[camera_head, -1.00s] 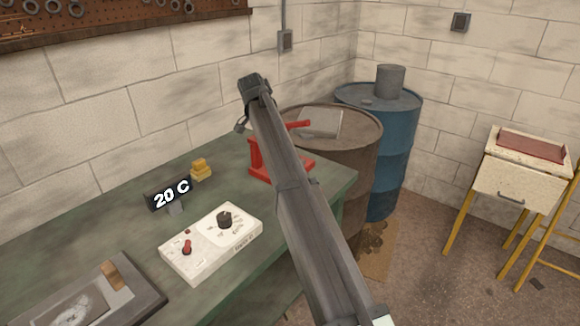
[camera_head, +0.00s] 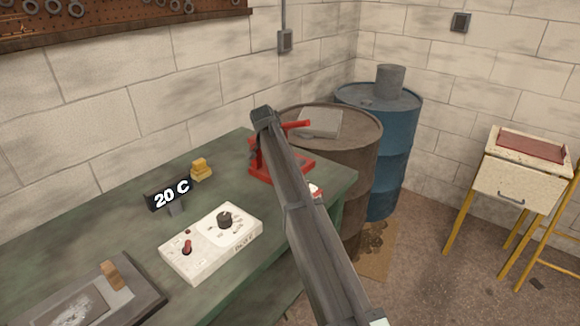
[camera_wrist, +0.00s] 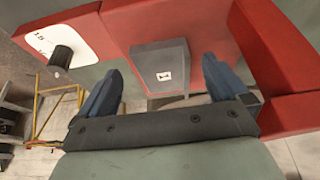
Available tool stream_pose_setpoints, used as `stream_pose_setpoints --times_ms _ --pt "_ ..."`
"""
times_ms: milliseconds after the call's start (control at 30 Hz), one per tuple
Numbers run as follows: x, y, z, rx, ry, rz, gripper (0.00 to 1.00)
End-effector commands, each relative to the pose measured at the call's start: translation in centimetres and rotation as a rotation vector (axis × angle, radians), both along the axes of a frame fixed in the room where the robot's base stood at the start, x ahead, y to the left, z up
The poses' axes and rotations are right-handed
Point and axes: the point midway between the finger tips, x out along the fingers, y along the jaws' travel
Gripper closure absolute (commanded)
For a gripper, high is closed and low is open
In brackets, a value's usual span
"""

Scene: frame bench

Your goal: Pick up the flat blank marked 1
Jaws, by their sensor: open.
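The flat blank marked 1 (camera_wrist: 160,66) is a grey block with a small white label in the wrist view. It sits against the red fixture (camera_wrist: 215,28), whose red parts also stand at the right. My gripper (camera_wrist: 162,70) is open, with one dark blue finger on each side of the blank and visible gaps to it. Whether the fingertips reach past its near face I cannot tell. In the head view the red fixture (camera_head: 258,165) stands at the bench's far end, partly behind my arm. My gripper and the blank are hidden there.
The green bench (camera_head: 110,215) carries a white control box (camera_head: 210,242), a 20 C display (camera_head: 170,194), a yellow block (camera_head: 201,170) and a dark plate (camera_head: 140,295). A brown drum (camera_head: 355,155) with a grey slab (camera_head: 320,123) and a blue drum (camera_head: 395,150) stand close behind.

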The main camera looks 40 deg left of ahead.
Motion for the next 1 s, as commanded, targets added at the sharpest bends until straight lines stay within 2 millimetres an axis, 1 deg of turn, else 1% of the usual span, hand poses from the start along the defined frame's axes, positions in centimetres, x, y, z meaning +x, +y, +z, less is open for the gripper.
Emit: stream_pose_setpoints --times_ms 33,100,200,433,467,1000 --pt "0.1 -0.1 -0.8 0.000 0.000 0.000 0.00" --pt "0.5 0.0 -1.6 0.000 0.000 0.000 0.00" --pt "0.8 0.0 -2.4 0.002 0.000 0.001 0.00" --pt "0.9 0.0 -2.4 0.003 -0.001 0.000 0.00" --pt "0.9 0.0 -2.4 0.003 -0.001 0.000 0.02" --pt "0.9 0.0 -2.4 0.003 -0.001 0.000 0.54"
